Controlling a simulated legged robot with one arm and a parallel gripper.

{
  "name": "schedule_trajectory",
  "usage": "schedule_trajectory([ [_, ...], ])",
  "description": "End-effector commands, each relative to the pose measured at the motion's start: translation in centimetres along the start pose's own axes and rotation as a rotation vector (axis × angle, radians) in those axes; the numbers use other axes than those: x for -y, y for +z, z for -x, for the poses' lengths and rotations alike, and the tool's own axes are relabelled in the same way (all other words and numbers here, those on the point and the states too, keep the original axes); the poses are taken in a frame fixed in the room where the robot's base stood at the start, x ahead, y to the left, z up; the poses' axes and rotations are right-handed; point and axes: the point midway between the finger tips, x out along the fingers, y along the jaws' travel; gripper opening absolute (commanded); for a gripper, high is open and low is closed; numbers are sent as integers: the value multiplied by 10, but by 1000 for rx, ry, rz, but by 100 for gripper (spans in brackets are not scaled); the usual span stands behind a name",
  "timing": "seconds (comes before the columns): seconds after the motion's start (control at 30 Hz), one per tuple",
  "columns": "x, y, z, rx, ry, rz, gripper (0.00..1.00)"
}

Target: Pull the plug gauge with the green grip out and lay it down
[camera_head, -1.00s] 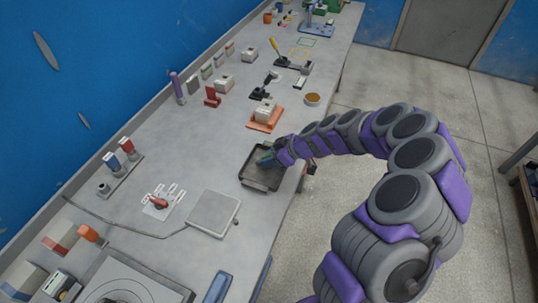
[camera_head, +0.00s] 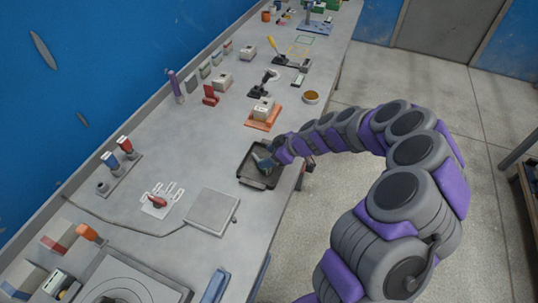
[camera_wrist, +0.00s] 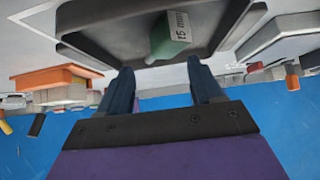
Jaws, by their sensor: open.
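The green-gripped plug gauge (camera_wrist: 165,40) lies in the dark shallow tray (camera_wrist: 100,40) in the wrist view, its grey face with printed markings turned toward me. The head view shows the tray (camera_head: 257,183) near the bench's front edge, with my gripper (camera_head: 263,161) low over it. My gripper (camera_wrist: 164,82) is open in the wrist view, its two fingers spread and apart from the green grip. The gauge stand (camera_head: 122,175) at left holds a gauge with a red grip (camera_head: 127,146) and one with a blue grip (camera_head: 110,160). Its nearest socket (camera_head: 102,187) is empty.
A flat grey plate (camera_head: 212,211) lies left of the tray. An orange tray with a pale block (camera_head: 263,118) and a brown-filled bowl (camera_head: 311,97) stand beyond it. A cable (camera_head: 130,232) runs along the bench. Open bench lies between the gauge stand and the tray.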

Motion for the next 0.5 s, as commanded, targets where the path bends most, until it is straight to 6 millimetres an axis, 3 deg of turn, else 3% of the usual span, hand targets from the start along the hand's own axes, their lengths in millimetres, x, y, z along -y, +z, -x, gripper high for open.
schedule_trajectory([
  [0.17, -2, -1, 19, -1, 5, 1, 66],
  [0.5, -2, -1, 93, -2, 7, 0, 66],
])
